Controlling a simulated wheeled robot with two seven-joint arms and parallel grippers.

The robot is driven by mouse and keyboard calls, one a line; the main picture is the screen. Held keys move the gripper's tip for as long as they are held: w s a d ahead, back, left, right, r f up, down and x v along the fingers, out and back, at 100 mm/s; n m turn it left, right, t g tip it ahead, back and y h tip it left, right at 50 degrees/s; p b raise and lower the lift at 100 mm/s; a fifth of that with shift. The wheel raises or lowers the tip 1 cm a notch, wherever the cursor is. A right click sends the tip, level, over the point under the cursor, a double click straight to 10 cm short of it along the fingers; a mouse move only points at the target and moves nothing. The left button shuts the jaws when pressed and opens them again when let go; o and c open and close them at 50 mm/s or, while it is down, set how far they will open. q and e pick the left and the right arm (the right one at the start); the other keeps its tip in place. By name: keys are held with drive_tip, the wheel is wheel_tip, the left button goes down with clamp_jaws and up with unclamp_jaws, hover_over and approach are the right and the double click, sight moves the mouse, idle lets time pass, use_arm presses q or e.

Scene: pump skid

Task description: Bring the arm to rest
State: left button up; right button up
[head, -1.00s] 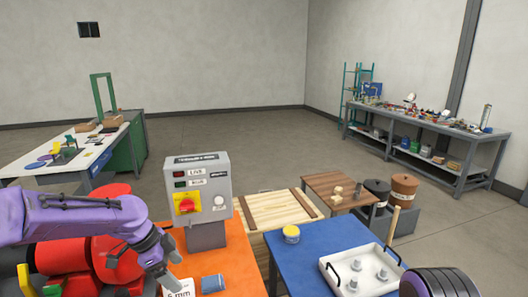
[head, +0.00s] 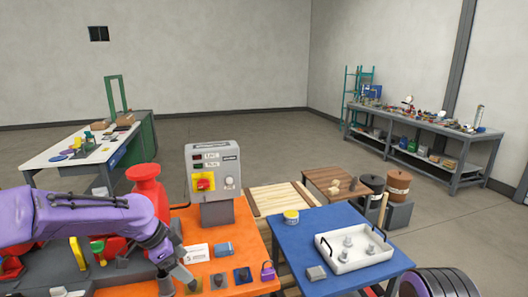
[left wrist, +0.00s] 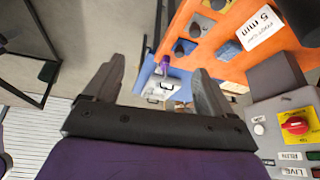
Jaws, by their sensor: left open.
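My left gripper (head: 178,281) is open and empty, above the near left corner of the orange table (head: 255,240). In the left wrist view its two fingers (left wrist: 158,88) stand wide apart with nothing between them. My purple left arm reaches in from the left, bent at the wrist. The grey control box (head: 213,168) with a red knob on a yellow plate stands on the orange table, beyond the gripper and apart from it. It also shows in the left wrist view (left wrist: 280,118). My right gripper does not show.
A red pump body (head: 148,185) stands behind my left arm. A purple padlock (head: 267,270) and small plates lie on the orange table. The blue table (head: 290,248) holds a white tray (head: 368,259) and a yellow-lidded jar (head: 291,216). Open floor lies behind the tables.

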use_arm(q)
wheel_tip(320, 180, down, 14)
drive_tip(key=a+n+t+y+b, duration=0.25)
drive_tip(key=n+t, duration=0.25)
drive_tip(key=n, duration=0.9)
drive_tip(key=s+a+f+n+y+b, duration=0.3)
drive_tip(key=s+f+n, duration=0.2)
drive_tip(key=s+f, duration=0.6)
drive_tip(key=s+a+f+g+y+b, duration=0.1)
drive_tip(key=s+f+g+b, duration=0.1)
drive_tip(key=s+f, duration=0.6)
drive_tip(key=s+a+f+g+y+b, duration=0.1)
drive_tip(key=s+f+b, duration=0.3)
drive_tip(key=s, duration=1.2)
wheel_tip(320, 180, down, 4)
drive_tip(key=shift+a+f+n+g, duration=0.1)
drive_tip(key=shift+a+n+g, duration=0.2)
drive_tip(key=shift+a+g, duration=0.2)
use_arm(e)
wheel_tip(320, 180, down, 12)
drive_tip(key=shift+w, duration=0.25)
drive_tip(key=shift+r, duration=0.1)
